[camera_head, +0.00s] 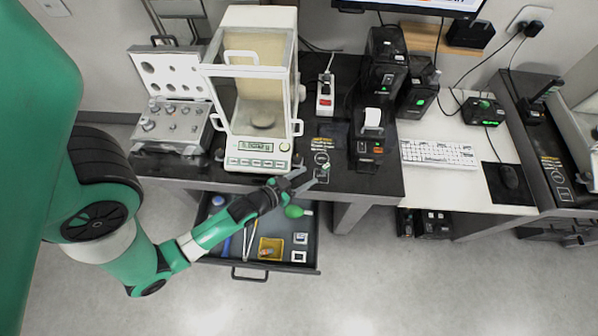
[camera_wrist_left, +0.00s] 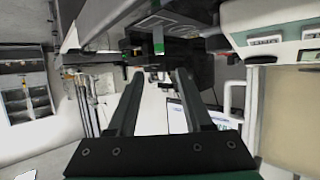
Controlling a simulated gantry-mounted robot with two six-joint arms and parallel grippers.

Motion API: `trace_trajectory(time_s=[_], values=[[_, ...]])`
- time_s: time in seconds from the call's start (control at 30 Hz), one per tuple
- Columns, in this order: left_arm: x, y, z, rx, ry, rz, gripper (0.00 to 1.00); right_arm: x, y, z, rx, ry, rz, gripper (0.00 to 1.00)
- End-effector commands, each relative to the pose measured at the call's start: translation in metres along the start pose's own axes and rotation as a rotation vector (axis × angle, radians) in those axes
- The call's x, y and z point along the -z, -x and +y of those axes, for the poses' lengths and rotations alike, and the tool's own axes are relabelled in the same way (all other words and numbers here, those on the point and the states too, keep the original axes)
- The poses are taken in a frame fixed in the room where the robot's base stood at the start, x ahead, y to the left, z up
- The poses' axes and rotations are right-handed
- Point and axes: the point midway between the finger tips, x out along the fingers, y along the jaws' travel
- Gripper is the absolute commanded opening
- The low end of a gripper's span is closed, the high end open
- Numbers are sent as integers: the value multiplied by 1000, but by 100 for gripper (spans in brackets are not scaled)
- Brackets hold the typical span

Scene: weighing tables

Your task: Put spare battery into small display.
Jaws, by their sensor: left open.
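My left gripper (camera_head: 308,178) is open at the front edge of the weighing table, above the open drawer. In the left wrist view the two fingers (camera_wrist_left: 160,76) stand apart with nothing between them. Small white square devices, one (camera_head: 300,238) above the other (camera_head: 298,256), lie at the right of the drawer; either may be the small display, but I cannot tell which. I cannot make out the spare battery for certain. My right gripper is not in view.
The open drawer (camera_head: 213,258) also holds a yellow tray (camera_head: 270,241) and a green bulb (camera_head: 293,211). On the table stand the glass-walled balance (camera_head: 257,163), an open weight case (camera_head: 170,148) and a small printer (camera_head: 372,145). A keyboard (camera_head: 438,154) lies to the right.

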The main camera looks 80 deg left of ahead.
Motion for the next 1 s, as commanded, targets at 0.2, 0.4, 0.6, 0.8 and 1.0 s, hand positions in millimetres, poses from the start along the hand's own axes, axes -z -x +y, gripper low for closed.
trace_trajectory(time_s=[0.2, 0.4, 0.6, 0.8, 1.0], values=[[0, 29, 0, 0, 0, 0, 51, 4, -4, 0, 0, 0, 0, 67], [0, 31, 0, 0, 0, 1, 51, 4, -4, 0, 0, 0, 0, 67], [0, 30, 0, 0, 0, 1, 51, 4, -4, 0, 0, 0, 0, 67], [65, 0, 18, -46, -13, 115, 51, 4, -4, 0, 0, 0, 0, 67], [268, -25, 92, -199, -24, 444, 51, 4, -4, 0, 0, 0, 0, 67]])
